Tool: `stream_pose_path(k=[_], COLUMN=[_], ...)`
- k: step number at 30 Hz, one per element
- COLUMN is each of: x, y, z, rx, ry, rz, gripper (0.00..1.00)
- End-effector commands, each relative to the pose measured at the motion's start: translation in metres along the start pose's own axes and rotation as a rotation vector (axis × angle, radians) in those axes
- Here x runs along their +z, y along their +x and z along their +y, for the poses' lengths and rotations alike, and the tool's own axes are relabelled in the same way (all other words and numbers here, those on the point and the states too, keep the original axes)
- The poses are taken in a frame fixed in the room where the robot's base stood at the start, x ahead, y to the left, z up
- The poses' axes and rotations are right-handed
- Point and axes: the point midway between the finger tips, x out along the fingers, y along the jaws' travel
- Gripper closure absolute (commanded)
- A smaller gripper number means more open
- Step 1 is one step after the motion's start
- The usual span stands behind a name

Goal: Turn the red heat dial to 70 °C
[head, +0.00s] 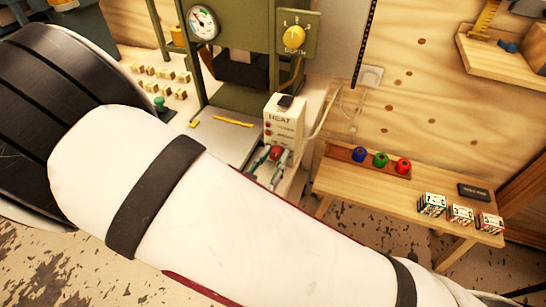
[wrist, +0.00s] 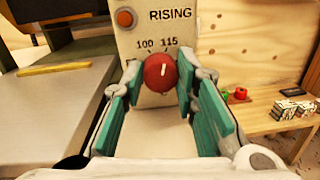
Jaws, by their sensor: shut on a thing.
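The red heat dial (wrist: 161,73) is on the front of the cream HEAT box (head: 284,122), low on its face; in the head view the dial (head: 275,153) is small. Its white pointer mark stands nearly upright, between the printed 100 and 115 labels above it. No 70 label shows in the wrist view. My gripper (wrist: 159,79) has its teal-padded fingers on the left and right sides of the dial, closed on it. In the head view my gripper (head: 269,160) is partly hidden by my arm.
A green press with a gauge (head: 203,23) and a yellow DEPTH knob (head: 294,37) stands behind. A wooden bench (head: 350,184) at right holds blue, green and red rolls (head: 381,159) and small patterned boxes (head: 460,214). A yellow strip (wrist: 52,68) lies on the grey plate at left.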

Motion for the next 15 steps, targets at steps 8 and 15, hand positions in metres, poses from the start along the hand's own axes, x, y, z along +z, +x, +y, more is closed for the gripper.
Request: stream_pose_path(k=[8,15], x=[0.0008,0.0], y=[-0.0004,-0.0008], z=[-0.0001,0.0005], rx=[0.004,0.009], ry=[-0.25,-0.478], rz=[-0.018,-0.035], gripper=[1.0,1.0])
